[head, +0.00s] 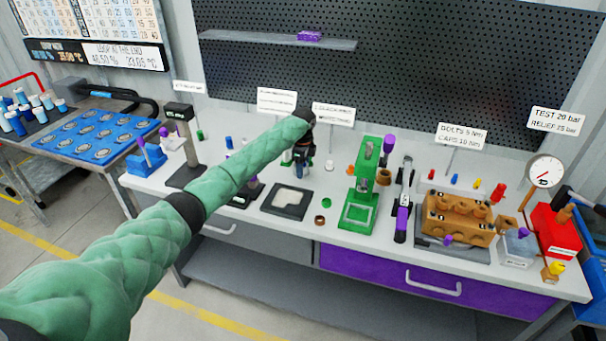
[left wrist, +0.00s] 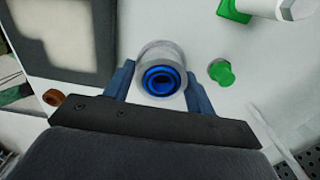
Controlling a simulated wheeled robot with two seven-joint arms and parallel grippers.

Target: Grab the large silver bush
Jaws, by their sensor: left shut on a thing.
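In the left wrist view, a round silver bush (left wrist: 150,50) with a blue ringed centre sits between the two blue-grey fingers of my left gripper (left wrist: 160,88). The fingers are shut on its sides. In the head view my left gripper (head: 303,158) points down over the middle of the bench, behind the black tray. The bush is too small and covered to make out clearly there. I cannot tell whether it touches the bench top. My right gripper is not in view.
A black tray with a pale inset (head: 288,201) lies in front. A brown ring (head: 319,220) and a small green part (head: 326,203) lie beside it. A green press (head: 360,212) stands to the right, with a brown pump block (head: 455,215) beyond. Sign cards stand behind.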

